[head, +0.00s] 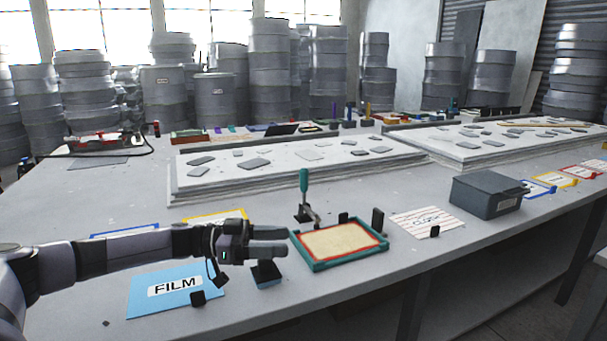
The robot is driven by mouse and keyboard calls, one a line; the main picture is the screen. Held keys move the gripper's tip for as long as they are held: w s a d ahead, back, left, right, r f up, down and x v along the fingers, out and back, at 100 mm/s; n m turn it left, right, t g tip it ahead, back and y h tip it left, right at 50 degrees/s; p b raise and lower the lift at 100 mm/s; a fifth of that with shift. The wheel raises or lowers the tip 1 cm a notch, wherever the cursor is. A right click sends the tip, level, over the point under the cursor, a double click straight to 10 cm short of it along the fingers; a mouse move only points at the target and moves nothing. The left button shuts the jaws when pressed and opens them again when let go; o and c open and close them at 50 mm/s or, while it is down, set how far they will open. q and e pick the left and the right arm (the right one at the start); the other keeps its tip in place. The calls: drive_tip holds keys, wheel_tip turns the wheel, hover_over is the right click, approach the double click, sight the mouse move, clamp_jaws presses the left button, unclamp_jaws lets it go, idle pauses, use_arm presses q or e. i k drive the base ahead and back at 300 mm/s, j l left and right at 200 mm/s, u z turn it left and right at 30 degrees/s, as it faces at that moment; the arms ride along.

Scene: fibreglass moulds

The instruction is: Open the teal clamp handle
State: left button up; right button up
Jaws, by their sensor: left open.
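The teal clamp handle (304,181) stands upright on its toggle clamp (310,212), at the back edge of a teal frame (379,246) with a red inner border and a tan panel. My left gripper (284,242) is open, low over the table at the left of the teal frame. It is apart from the handle, which stands behind it and to its right. The gripper holds nothing that I can see. My right gripper is not in view.
A blue FILM sheet (145,303) lies under my left arm, with a dark block (266,273) beside it. A CLOTH sheet (427,222) and a grey bin (488,195) lie right of the frame. White mould slabs (300,165) lie behind the clamp.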

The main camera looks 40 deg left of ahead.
sight(304, 173)
drive_tip(key=i+j, duration=0.4)
drive_tip(key=j, duration=0.15)
drive_tip(key=i+j, duration=0.45)
drive_tip(key=j, duration=0.1)
